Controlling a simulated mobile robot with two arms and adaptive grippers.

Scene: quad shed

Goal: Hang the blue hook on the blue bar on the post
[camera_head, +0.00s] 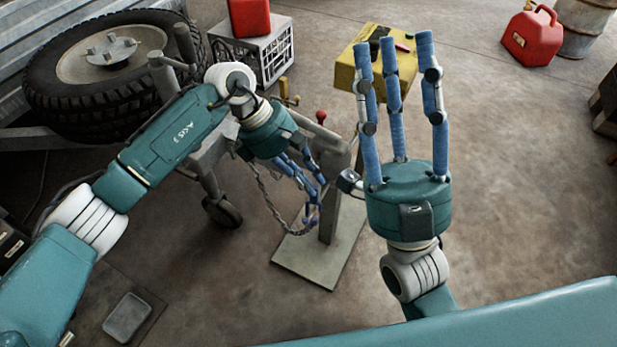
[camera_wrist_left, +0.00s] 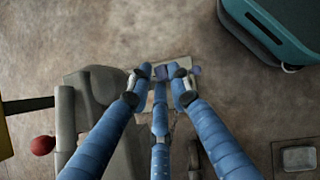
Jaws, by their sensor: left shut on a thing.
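My left gripper (camera_head: 315,190) is shut on the blue hook (camera_head: 311,211), close to the left side of the grey post (camera_head: 328,220). Only small blue-violet parts of the hook show at the fingertips. A chain (camera_head: 270,190) hangs in a loop below the gripper. In the left wrist view, the left gripper (camera_wrist_left: 160,75) has its tips close together, with a violet-blue part of the hook (camera_wrist_left: 195,70) beside them. I cannot make out the blue bar; the hand and fingers cover that side of the post. My right gripper (camera_head: 395,50) is open and empty, fingers pointing up.
The post stands on a flat base plate (camera_head: 345,250). A red-knobbed lever (camera_head: 321,117) rises beside it. A trailer wheel (camera_head: 100,60), a white crate (camera_head: 262,52) and a yellow box (camera_head: 373,65) stand behind. A red can (camera_head: 530,38) is at the far right.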

